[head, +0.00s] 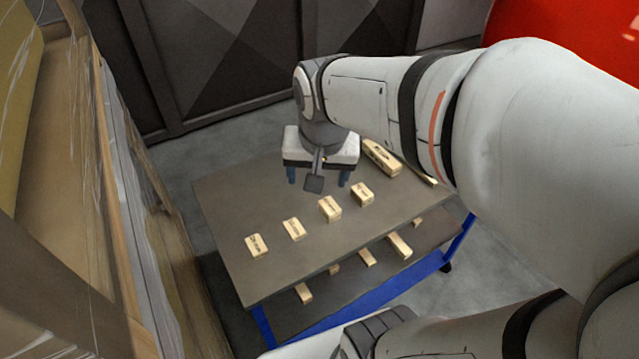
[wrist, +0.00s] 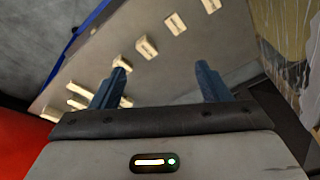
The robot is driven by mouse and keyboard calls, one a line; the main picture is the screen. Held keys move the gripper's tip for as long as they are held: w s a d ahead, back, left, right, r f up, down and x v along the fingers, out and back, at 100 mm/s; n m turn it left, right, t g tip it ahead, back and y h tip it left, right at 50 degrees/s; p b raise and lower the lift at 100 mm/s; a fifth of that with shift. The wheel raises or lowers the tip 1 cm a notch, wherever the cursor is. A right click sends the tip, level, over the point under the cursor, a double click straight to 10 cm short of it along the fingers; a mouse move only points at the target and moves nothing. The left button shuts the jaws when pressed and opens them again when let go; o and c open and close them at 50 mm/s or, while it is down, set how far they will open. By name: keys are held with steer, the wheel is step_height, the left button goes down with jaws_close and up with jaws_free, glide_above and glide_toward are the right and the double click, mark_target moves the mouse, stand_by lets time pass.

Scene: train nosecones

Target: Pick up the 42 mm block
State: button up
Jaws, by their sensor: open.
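Several light wooden blocks with dark printed labels stand in a row on the cart top. In the head view they are a front-left block (head: 257,246), a second block (head: 294,229), a taller third block (head: 330,209) and a fourth block (head: 362,194). The labels are too small to read, so I cannot tell which is the 42 mm block. My gripper (head: 317,181) is open and empty, above the far part of the cart top, behind the row. In the wrist view my gripper (wrist: 161,68) shows both blue fingers apart, with one block (wrist: 122,62) partly hidden behind the left finger.
A longer block (head: 381,157) lies at the cart top's far right. More blocks (head: 399,246) lie on the lower shelf (head: 330,310). The grey cart top (head: 225,195) is bare at left. A plastic-wrapped wooden crate (head: 125,200) stands close on the left.

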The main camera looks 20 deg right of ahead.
steer(key=shift+o, duration=0.9)
steer(key=w+d+f+m+g+b, duration=0.1)
steer(key=w+d+f+m+b, duration=0.1)
steer(key=w+f, duration=0.4)
steer(key=shift+d+f+m+b, duration=0.45)
steer(key=shift+f+m, duration=0.3)
steer(key=shift+m, duration=0.35)
steer(key=m+g+b, duration=0.2)
steer(key=m+b, duration=0.2)
steer(key=m, duration=0.3)
glide_above(329, 204)
steer(key=f, duration=1.2)
steer(key=shift+s+d+f, duration=0.2)
steer(key=shift+s+f, duration=0.05)
steer(key=shift+s, duration=0.05)
steer(key=f, duration=0.8)
steer(key=shift+w+a+f+p, duration=0.2)
steer(key=shift+w+f+p, duration=0.05)
steer(key=shift+f+p, duration=0.1)
steer(key=shift+r, duration=0.1)
steer(key=c, duration=1.1)
